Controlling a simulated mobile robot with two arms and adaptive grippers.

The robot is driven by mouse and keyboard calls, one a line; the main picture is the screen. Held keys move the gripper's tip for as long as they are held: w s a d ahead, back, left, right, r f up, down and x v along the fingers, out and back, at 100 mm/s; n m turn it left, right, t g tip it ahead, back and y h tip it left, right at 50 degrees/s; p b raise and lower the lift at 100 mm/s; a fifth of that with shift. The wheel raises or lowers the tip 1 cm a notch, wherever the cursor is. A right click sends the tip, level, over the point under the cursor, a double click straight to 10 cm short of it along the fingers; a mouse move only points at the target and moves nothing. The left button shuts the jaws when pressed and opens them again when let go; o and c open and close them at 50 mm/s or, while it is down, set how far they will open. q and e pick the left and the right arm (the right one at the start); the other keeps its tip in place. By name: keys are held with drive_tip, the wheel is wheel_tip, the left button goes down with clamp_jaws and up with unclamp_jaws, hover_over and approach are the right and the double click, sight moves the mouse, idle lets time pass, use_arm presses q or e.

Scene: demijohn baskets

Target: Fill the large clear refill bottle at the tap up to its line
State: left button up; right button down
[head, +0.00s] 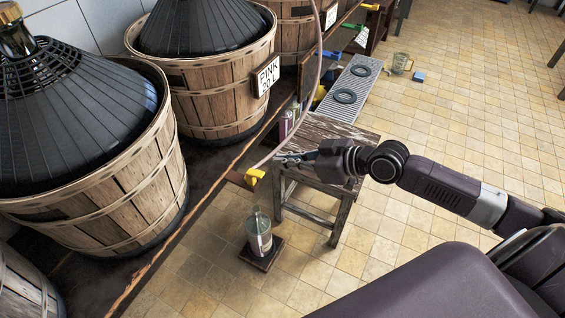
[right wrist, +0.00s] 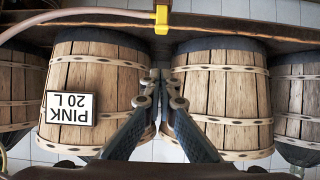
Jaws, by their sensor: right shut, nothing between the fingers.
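The large clear bottle (head: 259,238) stands upright on a small dark square base (head: 262,256) near the floor, with a pale label on its side. Its line and liquid level are too small to make out. The yellow tap (head: 254,178) is above it at the shelf edge, joined to a pale hose (head: 318,62). The tap also shows in the right wrist view (right wrist: 161,19), beyond my fingertips. My right gripper (head: 281,159) is shut and empty, slightly above and right of the tap, apart from the bottle. My left gripper is not in view.
Wicker-wood baskets with dark demijohns (head: 205,85) line the shelf; one carries a "PINK 20 L" sign (head: 268,76). A worn wooden stool (head: 335,135) stands under my right gripper.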

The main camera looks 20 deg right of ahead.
hover_over(262, 174)
wheel_tip(262, 174, down, 4)
drive_tip(key=shift+s+r+b, duration=0.1)
drive_tip(key=shift+b, duration=0.35)
use_arm(q)
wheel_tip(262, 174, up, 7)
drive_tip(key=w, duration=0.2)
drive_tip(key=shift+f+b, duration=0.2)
drive_tip(key=shift+b, duration=0.25)
use_arm(e)
drive_tip(key=shift+s+d+f, duration=0.15)
drive_tip(key=shift+s+f, duration=0.05)
drive_tip(key=shift+f, duration=0.8)
drive_tip(key=shift+s+d+f, duration=0.15)
drive_tip(key=shift+s+f, duration=0.05)
drive_tip(key=shift+f, duration=0.8)
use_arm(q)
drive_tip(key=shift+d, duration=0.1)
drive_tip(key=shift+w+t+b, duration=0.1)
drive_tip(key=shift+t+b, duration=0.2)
use_arm(e)
drive_tip(key=shift+f, duration=0.1)
